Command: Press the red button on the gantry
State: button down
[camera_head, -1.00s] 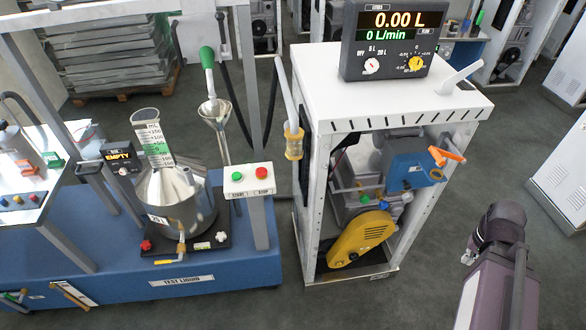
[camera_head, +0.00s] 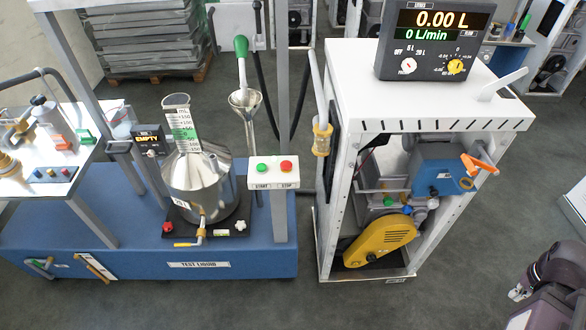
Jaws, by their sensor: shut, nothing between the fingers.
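The red button (camera_head: 286,165) sits on the right of a small white control box (camera_head: 273,181), above a STOP label. A green button (camera_head: 261,168) above a START label is to its left. The box is fixed to the upright post of the grey gantry (camera_head: 282,60) on the blue base. My gripper (camera_head: 517,293) is at the lower right, shut and empty. It is far from the box, with the white dispenser cabinet between them in the picture. Nothing covers the red button.
The dispenser cabinet (camera_head: 430,85) carries a display and an orange-handled valve (camera_head: 480,165). A steel measuring can (camera_head: 197,180) and funnel (camera_head: 245,100) stand left of the box. The blue base (camera_head: 140,245) runs along the left. Grey floor in front is clear.

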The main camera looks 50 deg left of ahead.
aim_at(286, 165)
jog(key=z, duration=0.1)
jog(key=k, duration=1.35)
jog(key=u, duration=2.3)
jog(key=i, duration=0.85)
jog(key=z, duration=0.2)
